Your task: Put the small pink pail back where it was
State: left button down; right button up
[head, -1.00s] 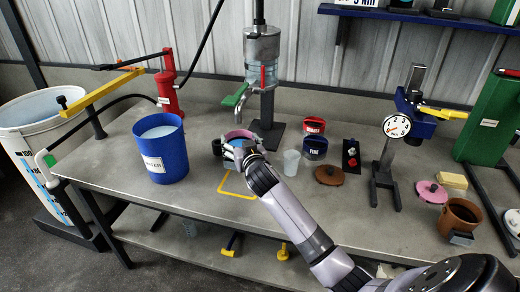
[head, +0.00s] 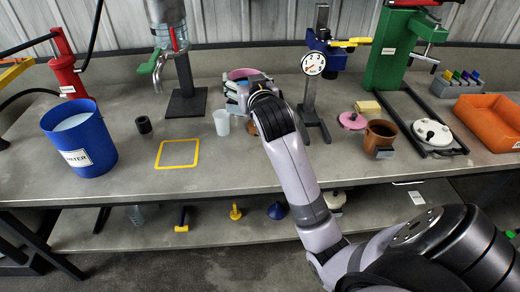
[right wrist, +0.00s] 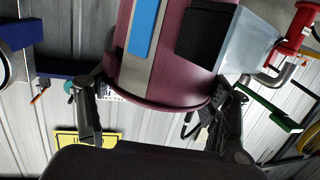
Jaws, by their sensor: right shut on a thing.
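The small pink pail (head: 242,73) is in my right gripper (head: 248,90), which is shut on it. In the head view it is behind the clear cup and left of the dial stand; the gripper hides much of it. In the right wrist view the mauve pail (right wrist: 170,85) fills the upper middle between my fingers, with a grey band and a blue stripe. I cannot tell its exact height above the table. A yellow square outline (head: 178,140) lies bare on the table, left of the gripper. My left gripper is not in view.
A clear cup (head: 221,122) stands just in front of my gripper. The dial stand (head: 310,100) is close on its right. A black cup (head: 143,124) and blue bucket (head: 80,140) stand left. A brown pot (head: 380,133), pink lid (head: 352,120) and orange tray (head: 490,120) are right.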

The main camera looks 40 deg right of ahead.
notch_tip(320, 180, down, 20)
jog(key=shift+d+r+b, duration=0.1)
jog(key=shift+r+b, duration=0.1)
jog(key=shift+b, duration=0.5)
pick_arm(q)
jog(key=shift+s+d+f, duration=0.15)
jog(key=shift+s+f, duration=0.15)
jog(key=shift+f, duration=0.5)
pick_arm(e)
jog(key=shift+f, duration=0.15)
jog(key=o, duration=1.9)
jog(key=shift+o, duration=0.2)
